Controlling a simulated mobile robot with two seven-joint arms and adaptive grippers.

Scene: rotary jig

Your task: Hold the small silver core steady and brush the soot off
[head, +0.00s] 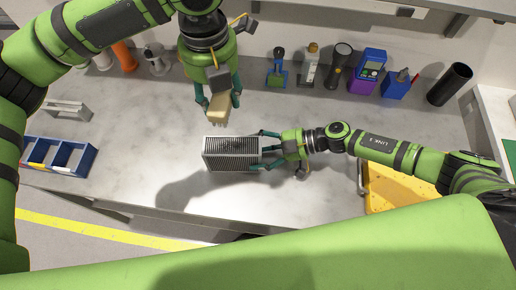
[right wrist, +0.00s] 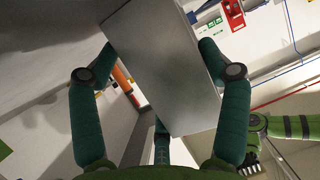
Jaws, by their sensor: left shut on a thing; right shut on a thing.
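The small silver core (head: 231,164), a boxy block with a finned upper face, is at the middle of the bench in the head view. My right gripper (head: 263,151) is shut on its right end. A shadow to its lower left suggests it is held above the bench. In the right wrist view the core (right wrist: 168,70) shows a plain grey side between the two fingers. My left gripper (head: 219,98) is shut on a tan brush (head: 218,110), just above and behind the core in the head view. Contact between brush and core cannot be made out.
A blue divided tray (head: 84,160) and a grey bracket (head: 68,108) are at the left. Several tools and a purple-blue device (head: 368,70) line the back, with a black cylinder (head: 450,84) at right. A yellow tray (head: 390,193) lies under my right arm.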

